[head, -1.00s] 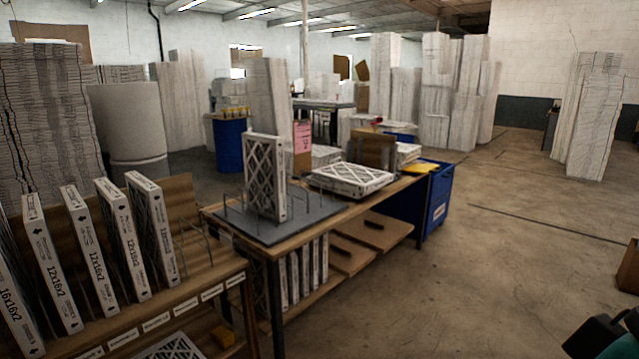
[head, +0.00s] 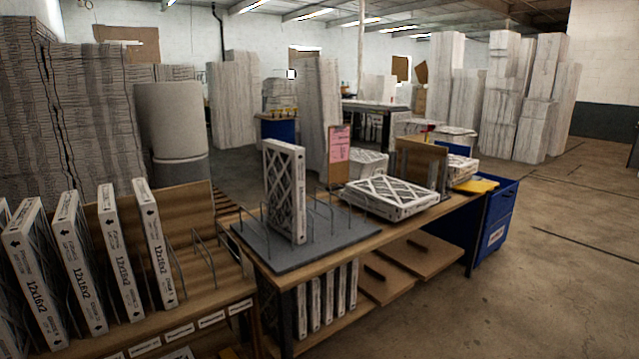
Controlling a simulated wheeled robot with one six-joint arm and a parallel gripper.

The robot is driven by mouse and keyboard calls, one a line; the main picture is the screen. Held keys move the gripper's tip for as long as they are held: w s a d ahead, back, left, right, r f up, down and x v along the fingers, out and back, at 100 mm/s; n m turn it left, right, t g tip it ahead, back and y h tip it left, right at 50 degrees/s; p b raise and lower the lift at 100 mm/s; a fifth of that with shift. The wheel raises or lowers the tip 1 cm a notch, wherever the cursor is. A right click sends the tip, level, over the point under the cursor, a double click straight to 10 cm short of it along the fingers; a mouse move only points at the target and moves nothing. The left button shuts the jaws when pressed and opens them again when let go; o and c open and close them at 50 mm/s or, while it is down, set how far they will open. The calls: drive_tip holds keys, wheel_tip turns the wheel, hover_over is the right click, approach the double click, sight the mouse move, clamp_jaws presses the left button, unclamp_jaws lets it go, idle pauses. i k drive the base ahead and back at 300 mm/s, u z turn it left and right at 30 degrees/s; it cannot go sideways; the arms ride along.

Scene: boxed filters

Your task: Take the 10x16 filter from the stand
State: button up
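A single white-framed filter with a diamond lattice face (head: 284,190) stands upright on a grey stand (head: 262,245) with thin metal wire dividers. The stand sits on the near end of a wooden workbench. No size label is readable on this filter, so I cannot tell from the picture that it is the 10x16. My gripper is not in view.
A wooden rack (head: 222,283) at lower left holds several upright filters labelled 12x16x2 (head: 122,264). A flat filter (head: 390,197) lies on the workbench (head: 345,246) right of the stand. A blue bin (head: 494,229) stands at the bench's far end. The floor (head: 540,285) at right is clear.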

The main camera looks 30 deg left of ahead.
sight(285, 164)
drive_tip(key=u, duration=0.05)
drive_tip(key=i, duration=1.7)
drive_tip(key=u, duration=0.6)
drive_tip(key=i, duration=0.8)
drive_tip(key=u, duration=1.45)
drive_tip(key=i, duration=0.9)
drive_tip(key=u, duration=0.8)
